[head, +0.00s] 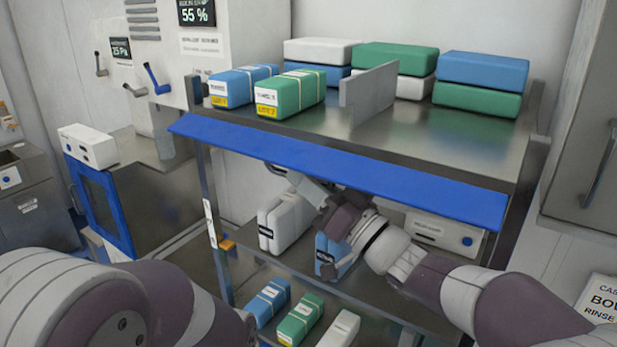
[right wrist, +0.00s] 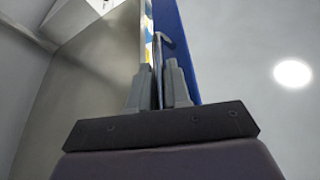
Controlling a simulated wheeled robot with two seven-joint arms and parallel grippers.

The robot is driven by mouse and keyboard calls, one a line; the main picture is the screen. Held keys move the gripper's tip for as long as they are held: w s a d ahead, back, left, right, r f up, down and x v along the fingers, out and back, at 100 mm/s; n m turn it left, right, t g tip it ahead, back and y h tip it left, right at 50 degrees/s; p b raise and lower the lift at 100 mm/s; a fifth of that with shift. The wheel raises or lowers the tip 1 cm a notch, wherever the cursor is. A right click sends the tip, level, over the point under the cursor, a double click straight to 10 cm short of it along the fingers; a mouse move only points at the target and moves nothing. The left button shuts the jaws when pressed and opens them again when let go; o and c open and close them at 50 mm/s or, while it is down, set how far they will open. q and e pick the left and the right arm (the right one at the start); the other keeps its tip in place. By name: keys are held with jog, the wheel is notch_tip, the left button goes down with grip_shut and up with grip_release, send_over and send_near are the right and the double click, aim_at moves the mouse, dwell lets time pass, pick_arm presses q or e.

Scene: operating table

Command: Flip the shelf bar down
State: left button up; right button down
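The blue shelf bar (head: 335,168) runs along the front edge of the upper shelf (head: 440,148) in the head view. Its broad face is tilted outward and up. My right gripper (head: 283,172) is under the bar, left of its middle, and the bar partly hides its fingertips. In the right wrist view, the two grey fingers (right wrist: 158,80) point up and stand close together, with a thin grey strip between them. The blue bar (right wrist: 178,50) rises just behind the right finger; I cannot tell whether they touch. My left gripper is outside the view; only my left arm shows.
Blue, green and white packs (head: 291,93) stand on the upper shelf beside a grey divider (head: 368,92). More packs (head: 300,318) lie on the lower shelves below my right arm. A blue-framed cabinet (head: 107,215) stands at left. A tall cabinet (head: 592,130) stands at right.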

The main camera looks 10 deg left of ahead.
jog(key=shift+w+f+n+b, duration=0.1)
jog(key=shift+f+n+b, duration=0.25)
jog(key=shift+b, duration=0.35)
jog(key=shift+w+d+f+n+g+y+b, duration=0.1)
jog(key=shift+w+d+n+g+y+b, duration=0.3)
jog(key=shift+n+g+b, duration=1.2)
jog(key=shift+w+d+f+n+g+y+b, duration=0.15)
jog(key=shift+w+n+g+b, duration=0.55)
jog(key=shift+n, duration=1.75)
jog(key=shift+w+d+r+n+g+y+b, duration=0.1)
jog(key=shift+w+n+g+y+b, duration=0.45)
jog(key=shift+n+b, duration=1.25)
jog(key=shift+n+g, duration=0.3)
jog(key=shift+g, duration=0.15)
jog(key=c, duration=1.5)
grip_release()
jog(key=shift+o, duration=0.3)
jog(key=shift+w, duration=0.1)
